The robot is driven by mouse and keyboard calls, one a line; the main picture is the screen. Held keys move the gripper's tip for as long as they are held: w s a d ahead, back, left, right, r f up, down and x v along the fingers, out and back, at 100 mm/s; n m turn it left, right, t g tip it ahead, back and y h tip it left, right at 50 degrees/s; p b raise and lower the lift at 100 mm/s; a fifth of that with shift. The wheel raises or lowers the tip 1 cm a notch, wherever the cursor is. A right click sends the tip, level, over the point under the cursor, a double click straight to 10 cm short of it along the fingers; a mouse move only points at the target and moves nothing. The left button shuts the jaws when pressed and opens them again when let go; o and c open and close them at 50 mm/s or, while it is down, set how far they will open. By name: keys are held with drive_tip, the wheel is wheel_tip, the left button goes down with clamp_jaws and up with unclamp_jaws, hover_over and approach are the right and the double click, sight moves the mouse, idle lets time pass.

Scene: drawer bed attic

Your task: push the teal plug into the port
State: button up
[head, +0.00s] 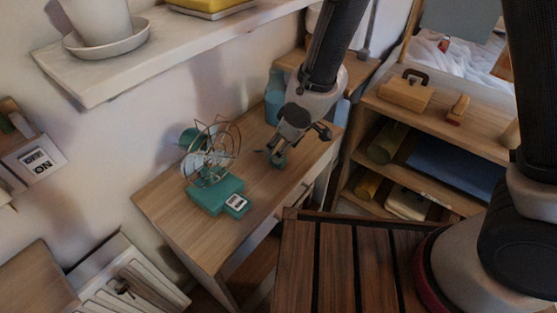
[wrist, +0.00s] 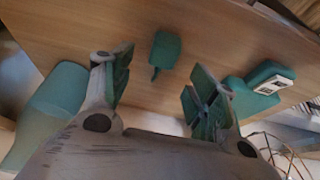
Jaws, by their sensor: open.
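The teal plug (head: 279,159) lies on the wooden desk under my gripper. In the wrist view the plug (wrist: 165,49) is a small rounded teal block with a short dark tail, just beyond and between my fingertips. My gripper (head: 296,141) points down over the desk. In the wrist view its two fingers (wrist: 160,88) stand wide apart with nothing between them. The port (head: 237,202) is a white-faced socket on a teal block at the front of the fan base. It also shows at the right of the wrist view (wrist: 276,82).
A wire-caged desk fan (head: 211,152) stands left of the plug on its teal base. A teal vase (head: 274,96) stands at the back of the desk. A white shelf (head: 120,70) overhangs the left. Bare desktop lies between plug and port.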

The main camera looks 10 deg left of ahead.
drive_tip(key=shift+f, duration=0.1)
drive_tip(key=x, duration=0.5)
drive_tip(key=shift+s, duration=0.15)
drive_tip(key=c, duration=1.1)
